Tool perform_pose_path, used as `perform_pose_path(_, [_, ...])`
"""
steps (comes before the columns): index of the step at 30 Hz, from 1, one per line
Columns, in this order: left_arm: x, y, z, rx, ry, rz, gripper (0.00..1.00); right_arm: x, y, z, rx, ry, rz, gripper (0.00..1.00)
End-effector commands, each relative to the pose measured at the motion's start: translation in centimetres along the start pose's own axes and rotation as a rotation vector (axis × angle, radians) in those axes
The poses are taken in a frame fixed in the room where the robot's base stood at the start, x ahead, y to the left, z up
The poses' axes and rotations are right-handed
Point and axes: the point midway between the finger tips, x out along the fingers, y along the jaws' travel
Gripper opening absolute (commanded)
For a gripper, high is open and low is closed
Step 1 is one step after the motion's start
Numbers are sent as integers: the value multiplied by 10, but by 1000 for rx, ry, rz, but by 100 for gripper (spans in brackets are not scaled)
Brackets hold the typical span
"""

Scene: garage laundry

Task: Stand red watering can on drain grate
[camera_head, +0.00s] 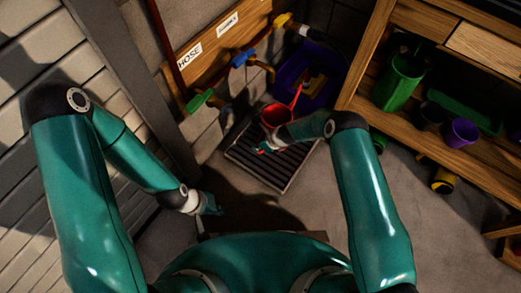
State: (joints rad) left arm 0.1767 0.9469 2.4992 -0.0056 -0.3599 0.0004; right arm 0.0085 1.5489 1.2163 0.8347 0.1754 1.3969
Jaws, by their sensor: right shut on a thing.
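The red watering can (277,115) is over the dark drain grate (247,158) in the middle of the head view, with its spout pointing up to the right. My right gripper (264,147) is at the can's near side and shut on it. The gripper and forearm cover part of the can, and I cannot tell whether its base touches the grate. My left gripper (213,208) hangs low, left of the grate and apart from it; its fingers are too small to read.
A purple bin (292,78) with yellow things stands behind the grate. Taps and hoses (242,58) run along the wall board. A wooden shelf (440,160) with a green watering can (398,82) and pots is at the right. The floor at the front right is open.

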Motion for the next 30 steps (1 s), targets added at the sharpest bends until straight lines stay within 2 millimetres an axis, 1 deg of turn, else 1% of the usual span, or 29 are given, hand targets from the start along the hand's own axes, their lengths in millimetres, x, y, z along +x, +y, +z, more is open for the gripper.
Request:
perform_pose_path(2, [3,-1,0,0,0,0,0,6,0,-1,-6,-1,0,0])
perform_pose_path(9, [15,-5,0,0,1,0,0,33,-2,-16,-9,0,2,0])
perform_pose_path(17, [14,-5,0,0,1,0,0,34,-2,-16,-8,0,2,0])
perform_pose_path(21, [18,-6,0,0,1,0,0,37,-2,-18,-8,0,2,0])
perform_pose_path(22, [16,-6,0,0,1,0,0,36,-2,-18,-7,0,3,21])
perform_pose_path(25, [16,-6,0,0,1,0,0,36,-1,-17,-7,1,3,37])
perform_pose_path(26, [16,-6,0,0,1,0,0,36,-1,-17,-7,1,3,41])
perform_pose_path(30, [16,-6,0,0,1,0,0,36,-1,-17,-7,1,3,41])
